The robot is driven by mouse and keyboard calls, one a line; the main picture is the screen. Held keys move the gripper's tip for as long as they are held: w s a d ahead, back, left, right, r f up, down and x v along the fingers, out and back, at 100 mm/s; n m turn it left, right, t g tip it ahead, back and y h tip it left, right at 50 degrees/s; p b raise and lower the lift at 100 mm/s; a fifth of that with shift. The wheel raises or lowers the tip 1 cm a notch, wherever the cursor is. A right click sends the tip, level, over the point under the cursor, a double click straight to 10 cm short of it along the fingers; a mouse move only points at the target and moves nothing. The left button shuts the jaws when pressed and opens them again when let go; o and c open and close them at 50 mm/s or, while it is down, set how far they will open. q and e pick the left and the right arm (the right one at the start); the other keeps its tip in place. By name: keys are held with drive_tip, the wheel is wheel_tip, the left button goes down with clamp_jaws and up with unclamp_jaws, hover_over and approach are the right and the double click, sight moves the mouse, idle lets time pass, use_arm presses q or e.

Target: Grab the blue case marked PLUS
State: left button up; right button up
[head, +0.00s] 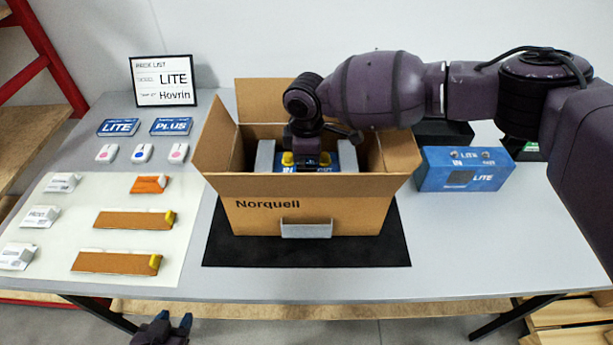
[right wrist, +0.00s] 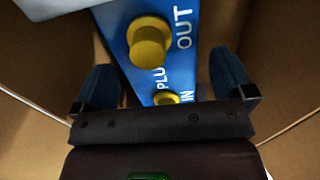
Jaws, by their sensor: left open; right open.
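The blue case marked "PLU…" (right wrist: 185,62) is in the right wrist view, with two yellow caps and the words IN and OUT. Its last letter is hidden. In the head view this case (head: 347,158) sits inside the open cardboard box (head: 300,215), between grey foam pieces. My right gripper (right wrist: 165,82) is inside the box, open, with one blue-tipped finger on each side of the case. I cannot tell whether they touch it. My left gripper (head: 168,328) is open and empty below the table's front edge.
Another blue case marked LITE (head: 464,169) stands right of the box. Flat LITE (head: 119,127) and PLUS (head: 171,127) plates, small white devices and a pale mat (head: 60,228) with parts lie left. Raised box flaps surround my right gripper.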

drive_tip(key=shift+f, duration=0.55)
drive_tip(key=shift+c, duration=0.3)
drive_tip(key=c, duration=1.4)
drive_tip(key=shift+r, duration=0.1)
drive_tip(key=shift+c, duration=0.4)
